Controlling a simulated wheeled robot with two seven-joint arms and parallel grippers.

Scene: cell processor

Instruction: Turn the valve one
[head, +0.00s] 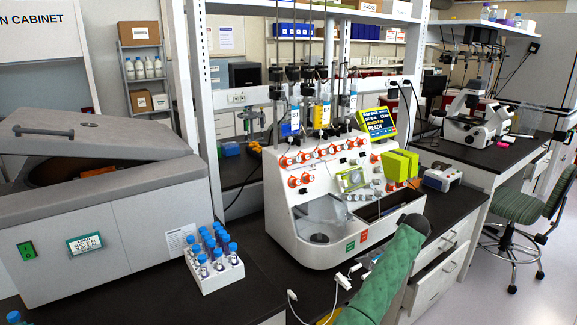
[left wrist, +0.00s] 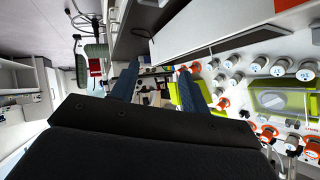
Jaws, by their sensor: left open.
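The white cell processor (head: 283,215) stands on the black bench in the middle of the head view. Its sloped face carries several orange valves (head: 305,178), in an upper row and at lower left. I cannot tell which is valve one. In the left wrist view the face appears at the right, with orange valves (left wrist: 223,103) and white round knobs (left wrist: 258,65). My left gripper (left wrist: 160,75) is open, with two blue fingers apart and nothing visible between them. It appears beside the processor's face. My right gripper is in neither view.
A rack of blue-capped bottles (head: 222,277) stands left of the processor. A large grey centrifuge (head: 120,220) with a raised lid is at far left. Yellow-green blocks (head: 398,166) and a display (head: 377,122) are at the processor's right.

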